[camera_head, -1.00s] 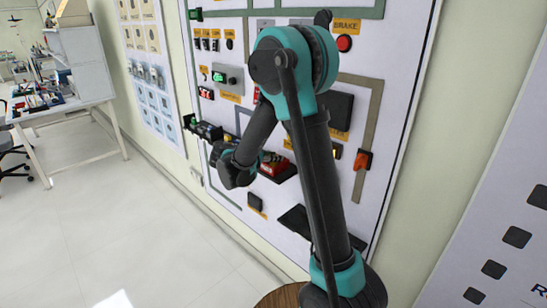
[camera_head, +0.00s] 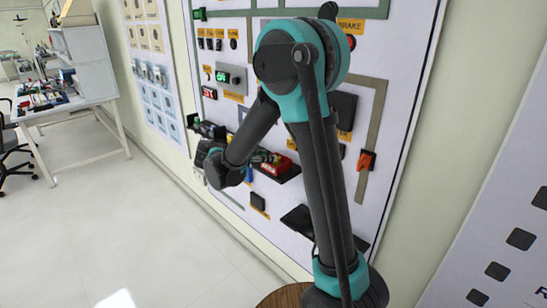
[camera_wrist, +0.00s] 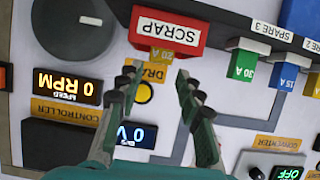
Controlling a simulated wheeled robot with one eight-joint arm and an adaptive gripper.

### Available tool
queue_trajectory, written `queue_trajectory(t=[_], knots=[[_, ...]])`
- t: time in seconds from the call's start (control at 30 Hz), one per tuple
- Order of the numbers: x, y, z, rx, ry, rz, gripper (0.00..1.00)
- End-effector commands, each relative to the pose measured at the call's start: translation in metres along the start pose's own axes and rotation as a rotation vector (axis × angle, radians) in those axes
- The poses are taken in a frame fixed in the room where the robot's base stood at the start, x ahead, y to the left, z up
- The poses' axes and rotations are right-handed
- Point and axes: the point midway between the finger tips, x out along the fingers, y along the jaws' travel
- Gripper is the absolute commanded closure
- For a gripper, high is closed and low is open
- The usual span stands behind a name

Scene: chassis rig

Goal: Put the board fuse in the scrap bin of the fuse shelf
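The red scrap bin (camera_wrist: 195,28), with a white SCRAP label, is at the top middle of the wrist view. It also shows red on the panel in the head view (camera_head: 280,169). A yellow fuse (camera_wrist: 160,54) marked 20 A shows at the bin's lower edge in the wrist view. Its other end is hidden, and I cannot tell how deep it sits in the bin. My gripper (camera_wrist: 157,74) is open, its fingertips spread either side of the fuse and apparently clear of it.
A green 30 A fuse (camera_wrist: 243,66) and a blue 15 A fuse (camera_wrist: 285,76) stand right of the bin. A grey knob (camera_wrist: 73,24), an RPM display (camera_wrist: 68,86) and a voltage display (camera_wrist: 136,134) are close by. Open floor (camera_head: 130,215) lies left of the panel.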

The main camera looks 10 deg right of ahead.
Motion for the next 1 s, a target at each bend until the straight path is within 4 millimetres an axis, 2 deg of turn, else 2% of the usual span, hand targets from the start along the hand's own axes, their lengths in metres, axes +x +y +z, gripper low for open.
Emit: queue_trajectory(t=[0.03,0.2,0.37,0.47,0.57,0.7,0.8,0.9,1.0], knots=[[-0.011,-0.001,0.0,-0.002,0.0,-0.004,0.64],[-0.039,-0.001,0.0,-0.001,0.0,-0.003,0.64],[-0.053,0.0,0.0,-0.002,0.0,-0.001,0.64],[-0.049,0.008,0.0,-0.025,-0.023,0.006,0.64],[-0.032,0.032,0.005,-0.106,-0.099,0.018,0.64],[-0.003,0.085,0.022,-0.273,-0.273,0.005,0.64],[0.01,0.125,0.039,-0.387,-0.404,-0.037,0.64],[0.015,0.167,0.061,-0.488,-0.533,-0.115,0.64],[0.012,0.206,0.086,-0.572,-0.647,-0.233,0.64]])
